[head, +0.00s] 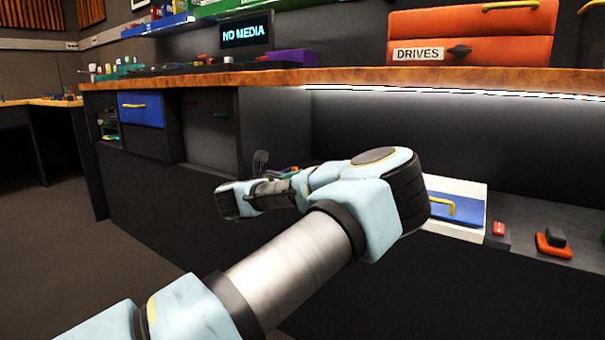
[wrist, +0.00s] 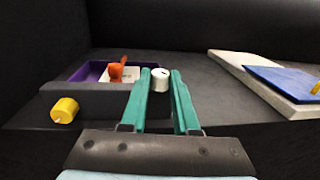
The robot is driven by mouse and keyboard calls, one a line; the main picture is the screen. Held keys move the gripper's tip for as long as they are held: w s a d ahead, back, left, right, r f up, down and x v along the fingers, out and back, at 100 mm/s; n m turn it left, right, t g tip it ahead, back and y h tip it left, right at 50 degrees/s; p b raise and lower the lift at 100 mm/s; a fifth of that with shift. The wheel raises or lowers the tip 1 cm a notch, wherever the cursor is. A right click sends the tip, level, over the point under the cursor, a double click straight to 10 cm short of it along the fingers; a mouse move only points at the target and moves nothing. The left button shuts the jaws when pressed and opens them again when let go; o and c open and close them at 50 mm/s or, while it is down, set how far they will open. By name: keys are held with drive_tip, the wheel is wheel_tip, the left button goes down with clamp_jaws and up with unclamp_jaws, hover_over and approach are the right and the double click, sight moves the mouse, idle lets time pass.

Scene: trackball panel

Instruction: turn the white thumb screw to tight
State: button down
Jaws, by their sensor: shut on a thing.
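The white thumb screw (wrist: 160,79) is a small white cylinder, seen in the wrist view between the tips of my green fingers. My gripper (wrist: 161,82) is shut on it, one finger on each side. The ends of the fingers lie close along the screw, and its lower part is partly hidden. In the head view my arm covers this part of the panel, and the screw cannot be made out there.
In the wrist view, a yellow knob (wrist: 64,110) sticks out at the left. Behind it is a purple tray (wrist: 88,71) with an orange switch (wrist: 117,68). A blue-topped white panel (wrist: 236,67) lies at the right. In the head view a worktop edge (head: 345,75) runs above my arm.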

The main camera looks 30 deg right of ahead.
drive_tip(key=m+g, duration=0.1)
drive_tip(key=g, duration=0.1)
drive_tip(key=m+g+h+b, duration=0.1)
drive_tip(key=g, duration=0.1)
drive_tip(key=shift+w+a+f+m+b, duration=0.1)
drive_tip(key=shift+w+f+m+b, duration=0.1)
drive_tip(key=shift+w+m+b, duration=0.15)
drive_tip(key=m+g+b, duration=0.2)
drive_tip(key=g, duration=0.1)
drive_tip(key=shift+w+f+b, duration=0.1)
drive_tip(key=shift+f+b, duration=0.05)
drive_tip(key=shift+b, duration=0.25)
drive_tip(key=m+g+b, duration=0.3)
drive_tip(key=g+b, duration=0.2)
drive_tip(key=b, duration=0.1)
drive_tip(key=shift+w, duration=0.15)
drive_tip(key=m+g+b, duration=0.1)
drive_tip(key=m+g+y+b, duration=0.1)
drive_tip(key=b, duration=0.1)
drive_tip(key=shift+r+g, duration=0.25)
drive_tip(key=shift+g, duration=0.05)
drive_tip(key=shift+d+r+y+b, duration=0.1)
drive_tip(key=shift+d+y+b, duration=0.1)
drive_tip(key=shift+y+b, duration=0.15)
drive_tip(key=c, duration=0.7)
unclamp_jaws()
drive_tip(key=shift+o, duration=0.2)
drive_tip(key=shift+w, duration=0.1)
drive_tip(key=shift+a, duration=0.1)
